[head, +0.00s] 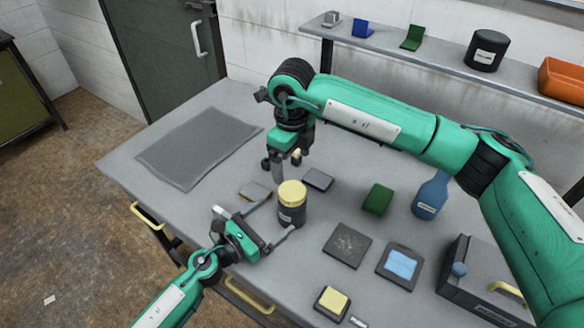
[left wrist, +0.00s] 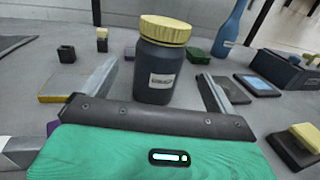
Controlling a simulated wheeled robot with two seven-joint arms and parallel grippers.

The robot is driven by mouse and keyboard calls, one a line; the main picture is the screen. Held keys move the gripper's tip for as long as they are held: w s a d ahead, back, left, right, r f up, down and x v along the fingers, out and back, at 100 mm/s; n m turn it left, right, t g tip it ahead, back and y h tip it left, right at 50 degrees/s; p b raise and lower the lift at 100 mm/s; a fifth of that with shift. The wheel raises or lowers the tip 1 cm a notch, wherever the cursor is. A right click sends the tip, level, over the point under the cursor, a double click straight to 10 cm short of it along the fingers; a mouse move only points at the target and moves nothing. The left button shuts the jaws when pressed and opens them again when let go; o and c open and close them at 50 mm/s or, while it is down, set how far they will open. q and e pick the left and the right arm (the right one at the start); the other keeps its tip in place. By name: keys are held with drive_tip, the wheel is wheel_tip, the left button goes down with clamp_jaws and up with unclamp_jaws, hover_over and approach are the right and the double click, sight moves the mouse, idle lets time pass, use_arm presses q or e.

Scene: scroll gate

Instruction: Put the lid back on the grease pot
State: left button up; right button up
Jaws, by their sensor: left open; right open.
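The dark grease pot (head: 291,214) stands upright on the grey table, with its yellow lid (head: 292,192) on its mouth. In the left wrist view the pot (left wrist: 158,75) shows a white label, and the lid (left wrist: 166,29) covers its top; I cannot tell whether it is fully seated. My left gripper (head: 281,212) is open, low over the table, its fingers reaching along either side of the pot with gaps visible in the left wrist view (left wrist: 158,88). My right gripper (head: 287,164) is open and empty, pointing down above the table just behind the pot.
A green block (head: 377,199), a blue bottle (head: 430,196), dark tiles (head: 347,245) and a grey box (head: 478,279) stand to the right. A grey mat (head: 198,147) lies back left. A shelf (head: 450,66) runs behind.

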use_arm(q)
drive_tip(key=b+v, duration=0.1)
drive_tip(key=v, duration=0.3)
drive_tip(key=shift+s+a+f, duration=0.15)
drive_tip(key=shift+s, duration=0.05)
use_arm(e)
drive_tip(key=shift+f, duration=0.9)
use_arm(q)
drive_tip(key=shift+s+a, duration=0.3)
drive_tip(key=shift+a, duration=0.05)
use_arm(e)
drive_tip(key=shift+f, duration=0.1)
use_arm(q)
drive_tip(key=shift+s+a, duration=0.1)
